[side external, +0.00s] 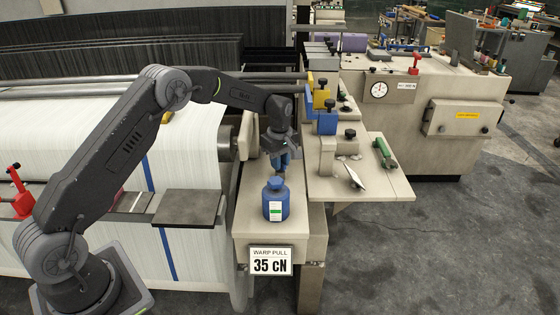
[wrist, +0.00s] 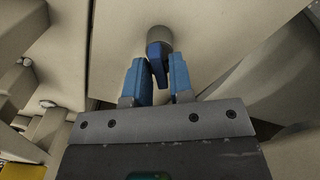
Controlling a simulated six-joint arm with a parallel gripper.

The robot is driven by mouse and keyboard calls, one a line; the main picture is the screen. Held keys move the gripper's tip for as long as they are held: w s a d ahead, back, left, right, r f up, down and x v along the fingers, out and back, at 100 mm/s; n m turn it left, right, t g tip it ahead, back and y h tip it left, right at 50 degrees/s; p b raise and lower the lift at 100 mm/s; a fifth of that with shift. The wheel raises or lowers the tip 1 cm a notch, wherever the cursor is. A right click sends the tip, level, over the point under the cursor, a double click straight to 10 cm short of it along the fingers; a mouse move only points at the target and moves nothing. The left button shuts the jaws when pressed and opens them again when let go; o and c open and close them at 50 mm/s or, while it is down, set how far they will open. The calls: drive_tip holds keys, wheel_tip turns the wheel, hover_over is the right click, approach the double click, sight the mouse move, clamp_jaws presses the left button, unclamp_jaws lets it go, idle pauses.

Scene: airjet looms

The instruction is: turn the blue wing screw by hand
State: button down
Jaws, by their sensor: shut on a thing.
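The blue wing screw (wrist: 157,50) shows in the wrist view, a dark blue wing in front of a round grey-brown boss (wrist: 160,34) on a beige panel. My gripper (wrist: 156,66) has light blue fingers, one on each side of the wing, and is shut on it. In the side external view my gripper (side external: 284,160) points down and back at the beige machine body, behind the blue bottle. There I cannot make out the wing screw apart from the blue fingers.
A blue weight bottle (side external: 276,200) stands on the beige ledge close in front of my gripper, above a "WARP PULL 35 cN" sign (side external: 270,261). To the right are yellow and blue blocks with black knobs (side external: 327,122) and a shelf (side external: 375,185) with a green-handled tool (side external: 384,153).

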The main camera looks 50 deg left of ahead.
drive_tip(key=shift+n, duration=0.7)
drive_tip(key=c, duration=1.2)
unclamp_jaws()
drive_tip(key=shift+r, duration=0.1)
wheel_tip(320, 180, up, 14)
